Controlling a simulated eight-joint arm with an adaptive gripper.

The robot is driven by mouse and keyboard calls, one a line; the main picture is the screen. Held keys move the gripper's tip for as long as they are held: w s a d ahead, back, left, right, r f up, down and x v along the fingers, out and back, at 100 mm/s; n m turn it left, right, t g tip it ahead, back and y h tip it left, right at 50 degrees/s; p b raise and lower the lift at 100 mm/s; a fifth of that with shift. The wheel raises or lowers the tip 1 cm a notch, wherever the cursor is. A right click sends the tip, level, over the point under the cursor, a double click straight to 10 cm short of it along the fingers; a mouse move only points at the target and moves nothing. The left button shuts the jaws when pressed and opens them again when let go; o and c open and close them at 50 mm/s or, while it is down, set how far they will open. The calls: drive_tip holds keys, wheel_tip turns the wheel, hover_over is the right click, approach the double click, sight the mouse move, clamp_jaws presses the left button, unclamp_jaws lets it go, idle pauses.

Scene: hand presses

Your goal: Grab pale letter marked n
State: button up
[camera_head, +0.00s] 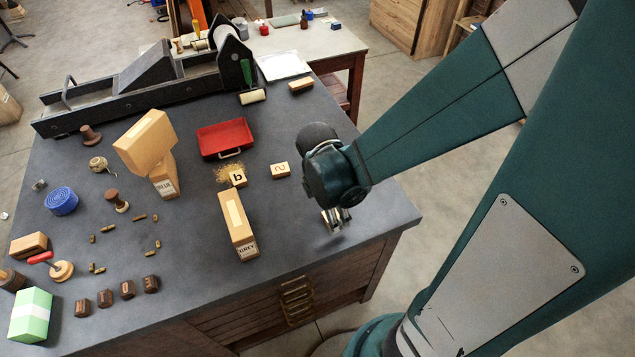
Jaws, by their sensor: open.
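Two pale wooden letter blocks lie on the dark grey table top. One pale block (280,170) has a small faint mark that looks like a sideways n, though it is hard to read. The other pale block (238,179), to its left, has a bold dark b and sits by a patch of tan crumbs. My gripper (334,222) points down near the table's right front edge, to the right of and nearer than both blocks. It is open, with nothing visible between its fingers.
A red tray (225,138) lies behind the blocks. A tan box marked GREY (238,225) stands in front of them, and stacked tan boxes (146,143) stand left. Several dark blocks (127,289) line the front left. A black press (150,82) fills the back. The table between gripper and blocks looks clear.

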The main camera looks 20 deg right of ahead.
drive_tip(key=shift+d+f, duration=0.2)
drive_tip(key=shift+f, duration=0.85)
drive_tip(key=c, duration=1)
